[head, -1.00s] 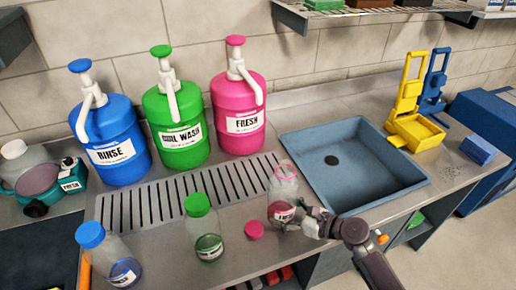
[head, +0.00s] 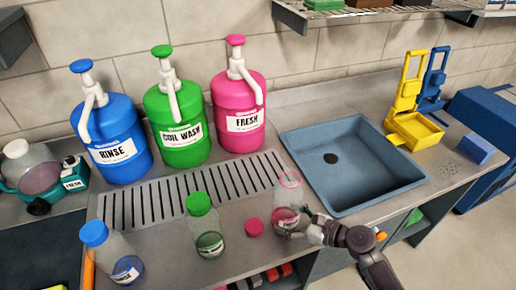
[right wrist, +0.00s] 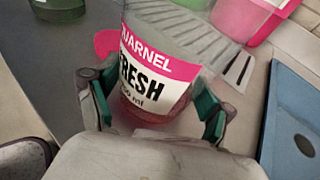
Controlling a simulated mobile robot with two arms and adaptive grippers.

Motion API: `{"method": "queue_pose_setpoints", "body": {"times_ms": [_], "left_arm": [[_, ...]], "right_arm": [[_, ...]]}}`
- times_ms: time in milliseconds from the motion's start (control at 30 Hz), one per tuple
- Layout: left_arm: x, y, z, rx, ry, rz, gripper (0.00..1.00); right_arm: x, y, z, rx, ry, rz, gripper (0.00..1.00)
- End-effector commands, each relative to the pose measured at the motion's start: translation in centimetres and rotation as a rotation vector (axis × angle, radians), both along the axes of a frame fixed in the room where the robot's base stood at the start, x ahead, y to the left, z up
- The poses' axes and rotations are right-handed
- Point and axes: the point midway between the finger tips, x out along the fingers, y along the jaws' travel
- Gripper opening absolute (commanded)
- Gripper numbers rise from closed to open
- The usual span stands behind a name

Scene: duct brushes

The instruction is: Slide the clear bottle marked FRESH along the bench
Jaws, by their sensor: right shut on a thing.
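The clear bottle marked FRESH (head: 288,200) stands on the bench between the slotted drain and the sink, open at its pink-ringed neck, with a little pinkish liquid low inside. Its pink and white label (right wrist: 150,75) faces my right wrist camera. My right gripper (head: 306,220) is shut on the bottle's lower part from the right; in the right wrist view its green-padded fingers (right wrist: 160,112) lie on either side of the bottle. The bottle's far side is hidden. My left gripper is not in view.
A pink cap (head: 253,226) lies left of the bottle, then a green-capped bottle (head: 205,230) and a blue-capped bottle (head: 110,255). The sink (head: 352,165) is at the right. Blue, green and pink pump jugs (head: 238,115) stand behind the slotted drain (head: 190,190).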

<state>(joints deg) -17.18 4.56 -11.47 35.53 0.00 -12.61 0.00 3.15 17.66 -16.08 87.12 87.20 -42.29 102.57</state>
Motion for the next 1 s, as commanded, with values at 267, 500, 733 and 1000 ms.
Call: {"method": "queue_pose_setpoints", "body": {"times_ms": [267, 500, 733, 1000], "left_arm": [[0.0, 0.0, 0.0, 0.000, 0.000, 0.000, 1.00], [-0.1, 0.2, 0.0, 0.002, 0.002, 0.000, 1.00], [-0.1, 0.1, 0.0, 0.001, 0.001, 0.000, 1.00], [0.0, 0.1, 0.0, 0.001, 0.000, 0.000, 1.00]], "right_arm": [[0.0, 0.0, -0.1, -0.001, 0.002, 0.001, 1.00], [0.0, -0.1, 0.0, -0.001, 0.001, 0.000, 1.00], [-1.5, -2.2, 0.7, -0.005, 0.002, 0.000, 1.00], [-4.7, -6.8, 2.3, -0.004, 0.004, 0.000, 1.00]]}}
